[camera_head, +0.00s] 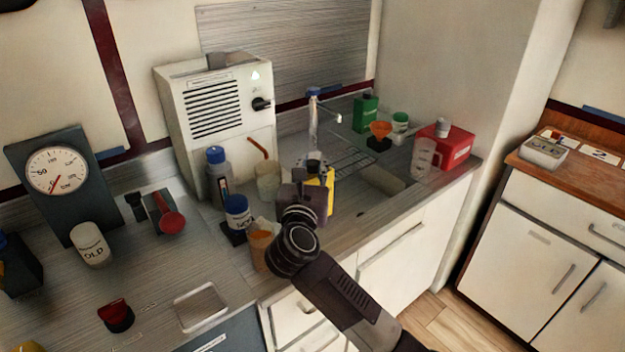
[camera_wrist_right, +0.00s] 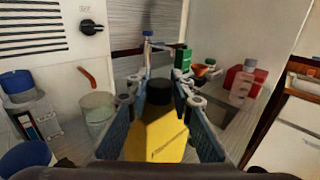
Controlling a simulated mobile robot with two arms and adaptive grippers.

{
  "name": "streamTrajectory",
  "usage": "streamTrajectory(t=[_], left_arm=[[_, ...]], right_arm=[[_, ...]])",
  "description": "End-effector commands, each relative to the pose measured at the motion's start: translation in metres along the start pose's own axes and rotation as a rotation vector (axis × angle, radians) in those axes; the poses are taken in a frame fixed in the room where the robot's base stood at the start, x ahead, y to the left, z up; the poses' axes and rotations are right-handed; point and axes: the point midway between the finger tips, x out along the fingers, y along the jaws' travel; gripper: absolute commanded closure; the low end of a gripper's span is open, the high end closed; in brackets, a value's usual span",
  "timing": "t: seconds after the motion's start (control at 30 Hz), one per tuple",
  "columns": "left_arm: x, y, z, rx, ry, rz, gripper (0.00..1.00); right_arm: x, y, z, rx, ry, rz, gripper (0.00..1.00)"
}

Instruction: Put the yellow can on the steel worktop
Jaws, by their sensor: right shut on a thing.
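The yellow can (camera_head: 328,183) is partly hidden behind my right gripper (camera_head: 310,180) in the head view. In the right wrist view the yellow can (camera_wrist_right: 158,135), with a black cap, sits between the two fingers, and my right gripper (camera_wrist_right: 160,105) is shut on it. The steel worktop (camera_head: 225,265) runs along the wall under the appliances. The can is over its sink-side part; I cannot tell whether its base touches the steel. My left gripper is not in view.
Close by stand a glass beaker (camera_head: 268,182), a blue-lidded jar (camera_head: 237,213), an orange-filled cup (camera_head: 262,245) and a grey bottle (camera_head: 217,175). A sink basin (camera_head: 382,180) lies to the right. A clear pitcher (camera_head: 425,160) and a red box (camera_head: 452,145) stand at the right end.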

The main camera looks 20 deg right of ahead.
Motion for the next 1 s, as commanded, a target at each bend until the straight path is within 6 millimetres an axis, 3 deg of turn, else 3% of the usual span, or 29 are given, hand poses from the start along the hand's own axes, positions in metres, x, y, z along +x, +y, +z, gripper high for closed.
streamTrajectory(t=[0.37,0.77,0.8,0.93,1.0], left_arm=[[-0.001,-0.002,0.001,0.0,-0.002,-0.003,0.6],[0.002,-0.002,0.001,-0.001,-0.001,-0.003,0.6],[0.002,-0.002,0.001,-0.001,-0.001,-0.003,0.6],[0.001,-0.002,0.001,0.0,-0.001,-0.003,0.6],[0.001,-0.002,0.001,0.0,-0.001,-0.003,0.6]], right_arm=[[0.0,0.0,-0.038,-0.001,-0.008,0.001,1.0],[0.0,0.001,-0.044,0.003,-0.007,0.001,1.0],[0.0,0.0,-0.048,0.001,0.0,0.001,0.78],[0.0,0.0,-0.046,0.0,0.0,0.001,0.64],[0.0,0.0,-0.046,0.0,-0.001,0.001,0.62]])
